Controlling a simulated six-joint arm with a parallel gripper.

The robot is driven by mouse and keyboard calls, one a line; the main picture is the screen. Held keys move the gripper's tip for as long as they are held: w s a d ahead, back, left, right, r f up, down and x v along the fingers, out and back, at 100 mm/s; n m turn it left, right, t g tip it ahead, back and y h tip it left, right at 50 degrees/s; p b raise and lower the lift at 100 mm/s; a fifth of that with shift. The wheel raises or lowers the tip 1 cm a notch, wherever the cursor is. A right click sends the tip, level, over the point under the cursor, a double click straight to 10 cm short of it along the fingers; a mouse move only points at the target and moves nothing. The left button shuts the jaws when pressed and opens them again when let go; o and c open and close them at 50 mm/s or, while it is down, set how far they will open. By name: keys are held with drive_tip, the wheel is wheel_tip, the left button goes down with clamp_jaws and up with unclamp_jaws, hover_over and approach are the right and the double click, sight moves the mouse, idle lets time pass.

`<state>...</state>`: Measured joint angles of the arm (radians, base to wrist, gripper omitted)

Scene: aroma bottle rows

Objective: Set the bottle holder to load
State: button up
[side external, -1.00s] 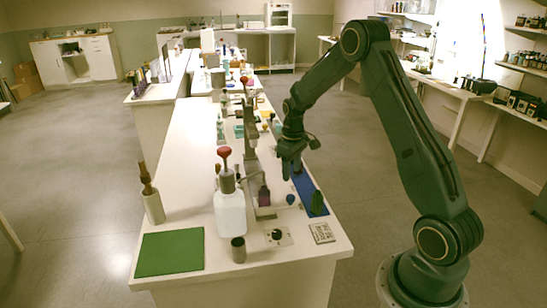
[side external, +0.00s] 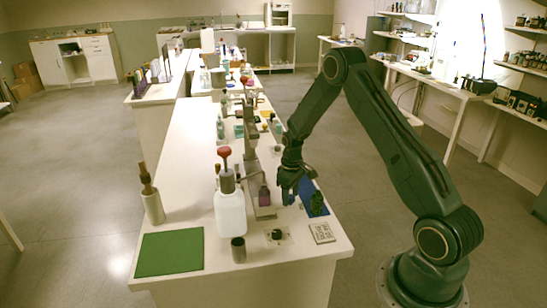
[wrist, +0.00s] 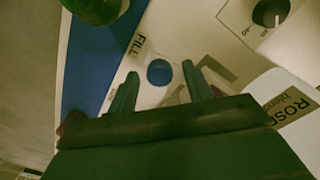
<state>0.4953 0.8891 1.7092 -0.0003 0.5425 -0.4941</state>
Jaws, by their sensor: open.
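A round blue knob (wrist: 159,72) sits on a pale plate beside the printed word FILL in the wrist view. My gripper (wrist: 159,80) is open, with one finger on each side of the knob and a visible gap to it. In the side view my gripper (side external: 291,202) points down at the right of the bottle holder (side external: 264,212), and the knob is largely hidden by the fingers there. A small purple bottle (side external: 264,195) stands at the holder, next to an upright metal column. No LOAD marking can be made out.
A blue strip (side external: 306,190) with a green bottle (side external: 318,204) lies close right of my gripper. A white pump bottle (side external: 230,212) stands left of the holder. A black dial (side external: 277,235) and a small plate (side external: 321,232) are in front. A green mat (side external: 170,252) lies front left.

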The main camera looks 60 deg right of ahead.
clamp_jaws()
drive_tip(key=shift+w+d, duration=3.85)
drive_tip(key=shift+w, duration=0.1)
unclamp_jaws()
